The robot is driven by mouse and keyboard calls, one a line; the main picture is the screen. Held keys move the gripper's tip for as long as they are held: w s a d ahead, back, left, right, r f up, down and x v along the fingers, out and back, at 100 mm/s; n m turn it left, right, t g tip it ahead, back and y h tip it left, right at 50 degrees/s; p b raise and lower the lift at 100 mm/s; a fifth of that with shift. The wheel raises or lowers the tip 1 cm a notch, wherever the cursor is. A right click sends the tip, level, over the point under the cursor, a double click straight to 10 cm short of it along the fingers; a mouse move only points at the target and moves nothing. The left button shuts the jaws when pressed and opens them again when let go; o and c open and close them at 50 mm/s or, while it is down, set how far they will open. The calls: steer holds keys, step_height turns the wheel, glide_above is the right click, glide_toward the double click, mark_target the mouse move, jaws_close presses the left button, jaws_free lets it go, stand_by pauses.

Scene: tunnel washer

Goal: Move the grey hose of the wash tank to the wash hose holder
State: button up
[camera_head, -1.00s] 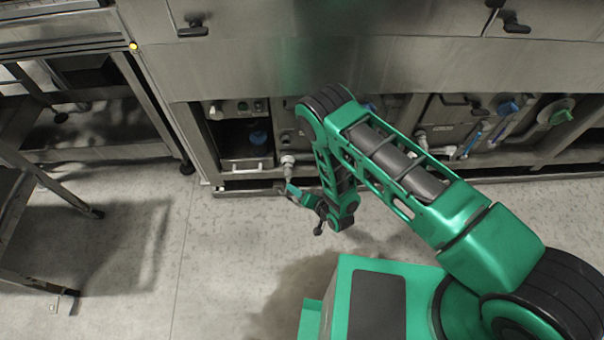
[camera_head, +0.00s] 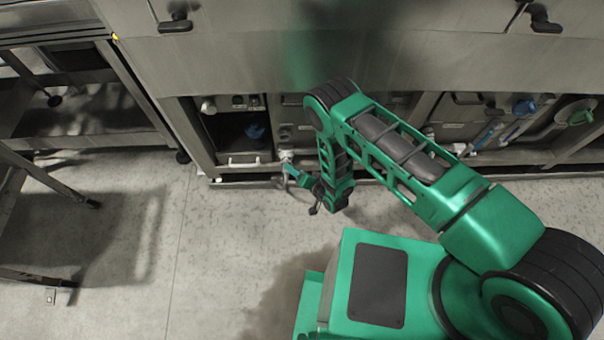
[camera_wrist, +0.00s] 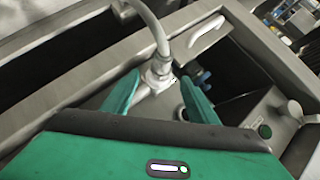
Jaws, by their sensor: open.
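The grey hose (camera_wrist: 160,38) runs down from the top of the wrist view to a pale fitting (camera_wrist: 157,72) on the tank's lower front. My gripper (camera_wrist: 159,77) is open, with one teal finger on each side of the fitting. I cannot tell whether the fingers touch it. In the head view my gripper (camera_head: 289,173) is low beside the pale fitting (camera_head: 285,156), at the foot of the machine. The hose is too small to follow there. I cannot make out which part is the wash hose holder.
A white handle (camera_wrist: 207,33) is close to the right of the hose. A blue valve (camera_wrist: 203,77) and a pale knob (camera_wrist: 294,110) are further right. A steel frame (camera_head: 150,95) stands left of the machine. The floor (camera_head: 215,240) in front is clear.

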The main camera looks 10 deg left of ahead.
mark_target(287, 175)
steer(key=x, duration=0.6)
steer(key=shift+w+a+f, duration=0.1)
steer(key=shift+a+f, duration=0.05)
steer(key=shift+a, duration=0.15)
jaws_close()
steer(key=shift+s+d, duration=0.2)
steer(key=shift+s, duration=0.6)
steer(key=shift+s+d, duration=0.2)
steer(key=shift+s, duration=0.6)
steer(key=shift+s+d, duration=0.2)
steer(key=shift+s, duration=0.6)
